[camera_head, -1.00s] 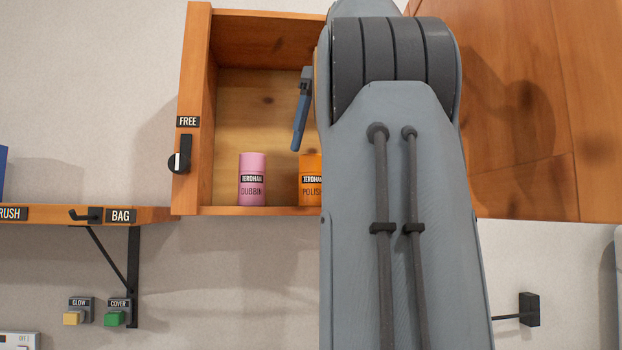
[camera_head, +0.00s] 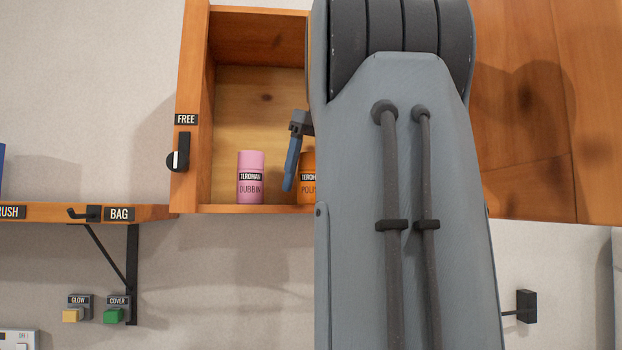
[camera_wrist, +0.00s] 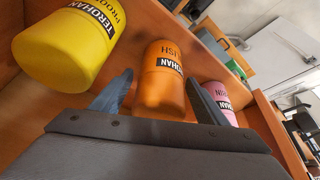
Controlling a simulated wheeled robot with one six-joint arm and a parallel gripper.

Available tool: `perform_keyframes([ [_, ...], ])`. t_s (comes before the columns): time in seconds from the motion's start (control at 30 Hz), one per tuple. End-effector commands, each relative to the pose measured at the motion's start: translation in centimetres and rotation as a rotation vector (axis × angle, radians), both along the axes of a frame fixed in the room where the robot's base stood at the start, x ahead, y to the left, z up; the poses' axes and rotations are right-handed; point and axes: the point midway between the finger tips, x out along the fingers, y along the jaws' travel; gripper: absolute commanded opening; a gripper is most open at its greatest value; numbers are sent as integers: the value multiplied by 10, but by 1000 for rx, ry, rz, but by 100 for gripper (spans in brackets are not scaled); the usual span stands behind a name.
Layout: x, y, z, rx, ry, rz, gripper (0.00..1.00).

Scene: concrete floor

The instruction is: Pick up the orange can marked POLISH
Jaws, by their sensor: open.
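The orange can (camera_head: 308,179) marked POLISH stands on the floor of the open wooden cabinet. My arm hides its right part in the head view. In the wrist view the orange can (camera_wrist: 160,78) shows between the two blue fingers of my gripper (camera_wrist: 158,80). The fingers are open, one on each side of the can. I cannot tell whether either finger touches it. In the head view one finger hangs tilted just left of the can, and the other finger is hidden behind my arm.
A pink can (camera_head: 250,178) marked DUBBIN stands left of the orange can, close to the visible finger. A yellow can (camera_wrist: 68,50) stands on the other side in the wrist view. The cabinet's left wall (camera_head: 192,110) and an open wooden door (camera_head: 530,130) flank the space.

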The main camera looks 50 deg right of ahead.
Motion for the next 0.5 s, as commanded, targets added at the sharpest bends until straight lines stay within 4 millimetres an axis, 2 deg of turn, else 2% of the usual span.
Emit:
perform_keyframes([
  [0.2, 0, 0, 0, 0, 0, 0, 66],
  [0.5, 0, 0, 0, 0, -1, 0, 17],
])
